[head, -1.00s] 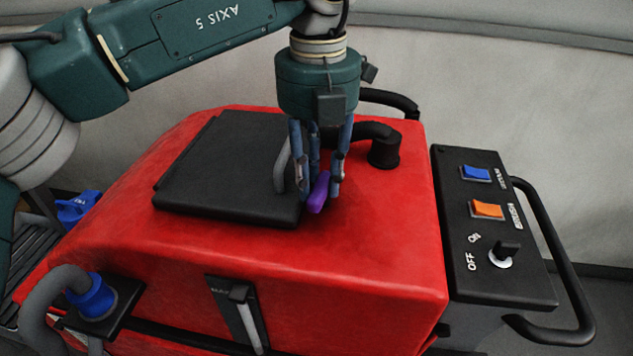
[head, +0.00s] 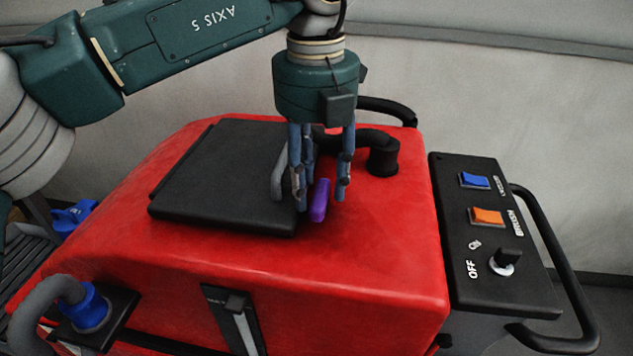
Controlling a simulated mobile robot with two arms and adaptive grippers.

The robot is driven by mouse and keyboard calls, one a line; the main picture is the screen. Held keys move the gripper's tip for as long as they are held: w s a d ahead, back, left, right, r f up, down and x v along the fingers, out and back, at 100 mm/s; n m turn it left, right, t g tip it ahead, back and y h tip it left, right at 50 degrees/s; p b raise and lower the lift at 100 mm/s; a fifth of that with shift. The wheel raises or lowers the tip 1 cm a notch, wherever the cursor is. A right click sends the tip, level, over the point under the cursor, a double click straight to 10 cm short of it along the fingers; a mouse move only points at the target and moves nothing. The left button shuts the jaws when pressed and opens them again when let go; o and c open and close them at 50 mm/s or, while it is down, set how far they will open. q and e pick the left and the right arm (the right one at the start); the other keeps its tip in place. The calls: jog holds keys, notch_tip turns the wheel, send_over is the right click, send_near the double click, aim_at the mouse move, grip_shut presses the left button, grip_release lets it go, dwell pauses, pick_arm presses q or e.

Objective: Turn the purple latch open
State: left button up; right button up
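The purple latch (head: 320,203) sits on top of the red machine body, beside the right edge of the black lid (head: 215,180). In the picture it points nearly straight toward the front, with a slight tilt. My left gripper (head: 321,199) points down over it, with its fingers spread on either side of the latch. Gaps show between the fingers and the latch, so it looks open and not gripping. The upper end of the latch is close to the fingers. My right gripper is not in view.
A grey handle (head: 279,175) stands on the lid, close to the left finger. A black hose elbow (head: 382,155) rises behind the gripper. A control panel (head: 490,235) with switches and a knob is at right. The red top (head: 385,235) in front is clear.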

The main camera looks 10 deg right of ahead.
aim_at(316, 188)
pick_arm(q)
jog(key=shift+f, duration=0.1)
notch_tip(316, 188, up, 12)
dwell(0.6)
